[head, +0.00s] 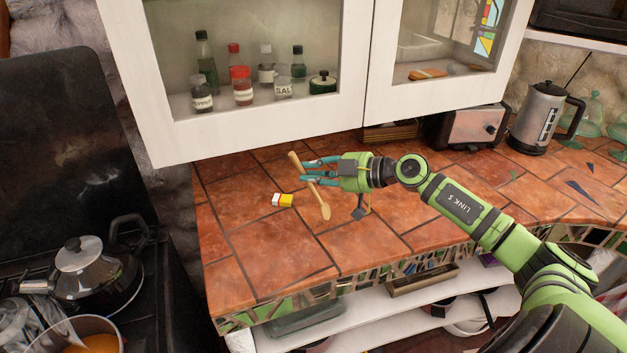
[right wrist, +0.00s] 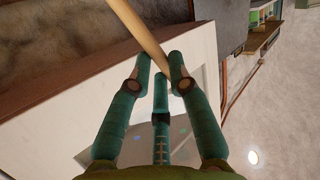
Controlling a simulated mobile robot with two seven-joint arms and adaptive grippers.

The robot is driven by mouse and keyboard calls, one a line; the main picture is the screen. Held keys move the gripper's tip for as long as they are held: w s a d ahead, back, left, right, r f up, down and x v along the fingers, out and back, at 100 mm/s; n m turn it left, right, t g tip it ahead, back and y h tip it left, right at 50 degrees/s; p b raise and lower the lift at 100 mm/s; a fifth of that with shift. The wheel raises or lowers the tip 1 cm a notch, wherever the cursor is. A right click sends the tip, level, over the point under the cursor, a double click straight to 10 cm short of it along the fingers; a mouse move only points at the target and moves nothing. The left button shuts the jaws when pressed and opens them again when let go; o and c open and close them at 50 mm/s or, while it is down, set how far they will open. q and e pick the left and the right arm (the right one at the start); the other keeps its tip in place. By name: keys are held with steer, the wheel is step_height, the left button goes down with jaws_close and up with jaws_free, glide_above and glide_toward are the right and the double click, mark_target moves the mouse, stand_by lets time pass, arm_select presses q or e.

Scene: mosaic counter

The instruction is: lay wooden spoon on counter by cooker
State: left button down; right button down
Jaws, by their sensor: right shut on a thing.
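The wooden spoon (head: 324,208) is held by my right gripper (head: 312,172) in the head view. The gripper's teal fingers are shut around its handle. The spoon's bowl end points toward the counter's front edge, and its handle end toward the cabinet. In the right wrist view the spoon's pale handle (right wrist: 140,37) passes between the fingertips of my right gripper (right wrist: 160,75). The spoon is over the tiled counter (head: 265,250); how high is hard to tell. The black cooker (head: 170,270) stands left of the counter. My left gripper is not in view.
A small yellow, white and red block (head: 282,200) lies on the counter left of the spoon. A wall cabinet (head: 250,130) hangs behind. A toaster (head: 466,128) and a kettle (head: 540,117) stand at the back right. Pots occupy the cooker. The counter's front left is clear.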

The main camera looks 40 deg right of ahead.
mark_target(309, 183)
steer(key=shift+f, duration=1.4)
steer(key=c, duration=1.2)
jaws_free()
steer(key=shift+f, duration=0.1)
steer(key=shift+o, duration=0.2)
steer(key=shift+s+d, duration=0.3)
steer(key=shift+s, duration=0.15)
steer(key=b+v, duration=0.2)
steer(key=v, duration=0.9)
steer(key=shift+r, duration=0.3)
